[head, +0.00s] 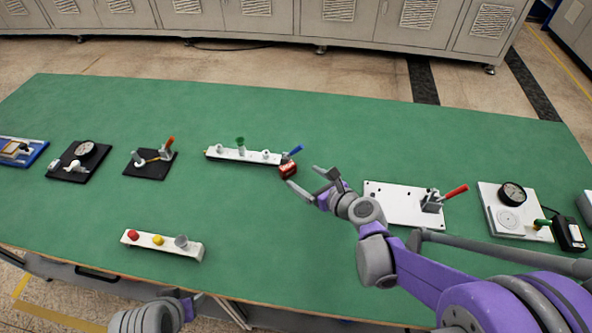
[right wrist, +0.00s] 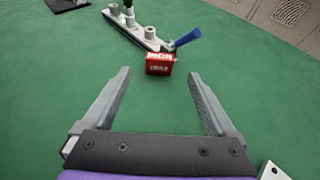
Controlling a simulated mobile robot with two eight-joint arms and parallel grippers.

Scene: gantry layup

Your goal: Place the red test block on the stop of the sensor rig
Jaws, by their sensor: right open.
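The red test block (head: 288,170) lies on the green table by the right end of a white rail (head: 232,155) with posts, a green knob and a blue lever. In the right wrist view the red block (right wrist: 159,64) has pale lettering and sits beyond my fingertips, roughly centred between them. My right gripper (head: 304,178) is open and empty, just right of the block and apart from it; it also shows in the right wrist view (right wrist: 162,75). My left gripper (head: 188,306) shows only partly at the bottom edge. I cannot tell which fixture is the sensor rig.
A black plate with an orange-handled clamp (head: 151,163) and a dial plate (head: 79,162) stand left. A white plate (head: 395,205) with a red-handled clamp and another dial plate (head: 511,205) stand right. A button bar (head: 161,245) lies front left. The table's middle is clear.

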